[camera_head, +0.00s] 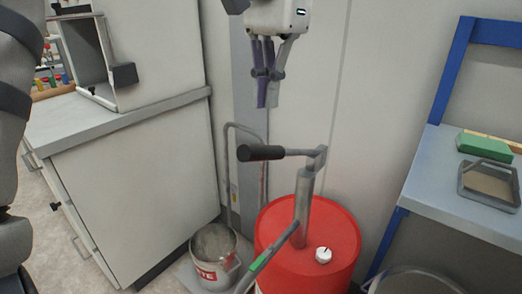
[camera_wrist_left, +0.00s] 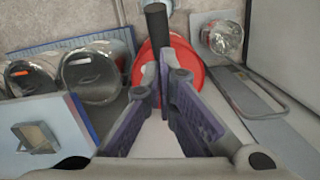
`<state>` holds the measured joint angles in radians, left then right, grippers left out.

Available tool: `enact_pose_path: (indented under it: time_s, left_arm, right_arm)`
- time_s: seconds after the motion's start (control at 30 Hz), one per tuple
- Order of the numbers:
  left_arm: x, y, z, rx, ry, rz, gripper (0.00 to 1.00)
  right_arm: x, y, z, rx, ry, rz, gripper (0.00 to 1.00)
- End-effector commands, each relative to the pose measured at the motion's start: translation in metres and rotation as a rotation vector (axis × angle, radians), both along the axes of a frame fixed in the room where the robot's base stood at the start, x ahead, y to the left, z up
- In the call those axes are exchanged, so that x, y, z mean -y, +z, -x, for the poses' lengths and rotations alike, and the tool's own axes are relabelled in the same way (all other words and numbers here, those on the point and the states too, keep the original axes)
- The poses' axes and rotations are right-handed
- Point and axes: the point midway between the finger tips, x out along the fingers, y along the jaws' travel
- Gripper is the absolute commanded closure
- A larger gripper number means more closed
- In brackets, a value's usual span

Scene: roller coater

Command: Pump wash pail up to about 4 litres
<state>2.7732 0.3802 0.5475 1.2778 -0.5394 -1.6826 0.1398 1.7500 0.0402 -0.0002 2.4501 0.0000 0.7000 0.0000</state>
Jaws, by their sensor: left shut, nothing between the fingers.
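A red drum (camera_head: 342,236) stands on the floor with a grey hand pump (camera_head: 303,200) upright on its top. The pump's handle ends in a black grip (camera_head: 262,152) pointing left; the grip also shows in the left wrist view (camera_wrist_left: 156,25). A grey tube with a green band (camera_head: 262,258) slants down from the pump. A metal pail (camera_head: 213,258) with a red label ending in "TE" stands left of the drum; I cannot tell which pail is the wash pail. My left gripper (camera_head: 267,105) is shut and empty, above the grip and apart from it. My right gripper is out of view.
Another metal pail (camera_head: 412,283) shows its rim at lower right. A blue-framed bench (camera_head: 440,170) holds a tray (camera_head: 490,182) and a green block (camera_head: 485,146). A white cabinet (camera_head: 130,175) stands at left. A grey wall is behind the drum.

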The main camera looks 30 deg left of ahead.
Motion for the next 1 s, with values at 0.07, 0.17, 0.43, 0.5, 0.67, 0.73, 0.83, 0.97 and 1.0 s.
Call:
enact_pose_path:
  time_s: [0.07,0.17,0.43,0.5,0.67,0.73,0.83,0.97,1.0]
  left_arm:
    - [0.000,-0.003,0.000,-0.001,0.000,0.001,1.00]
    - [-0.001,-0.012,0.001,-0.003,-0.001,-0.001,1.00]
    - [-0.001,-0.050,0.005,-0.001,-0.001,0.001,1.00]
    - [-0.002,-0.057,0.006,-0.001,0.000,0.001,1.00]
    - [-0.002,-0.068,0.007,0.000,0.000,0.000,1.00]
    - [-0.001,-0.069,0.007,0.001,0.000,0.000,1.00]
    - [-0.001,-0.070,0.007,0.001,0.000,0.000,1.00]
    - [-0.001,-0.070,0.007,0.001,0.000,0.000,1.00]
    - [-0.001,-0.070,0.007,0.001,0.000,0.000,1.00]
  right_arm:
    - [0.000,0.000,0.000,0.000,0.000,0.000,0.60]
    - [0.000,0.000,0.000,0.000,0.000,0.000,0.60]
    - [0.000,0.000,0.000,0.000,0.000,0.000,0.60]
    - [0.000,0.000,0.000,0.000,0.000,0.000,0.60]
    - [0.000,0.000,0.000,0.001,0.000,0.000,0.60]
    - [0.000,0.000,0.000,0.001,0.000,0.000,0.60]
    - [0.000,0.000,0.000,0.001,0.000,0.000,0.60]
    - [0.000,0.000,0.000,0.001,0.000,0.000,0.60]
    - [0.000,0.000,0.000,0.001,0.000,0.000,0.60]
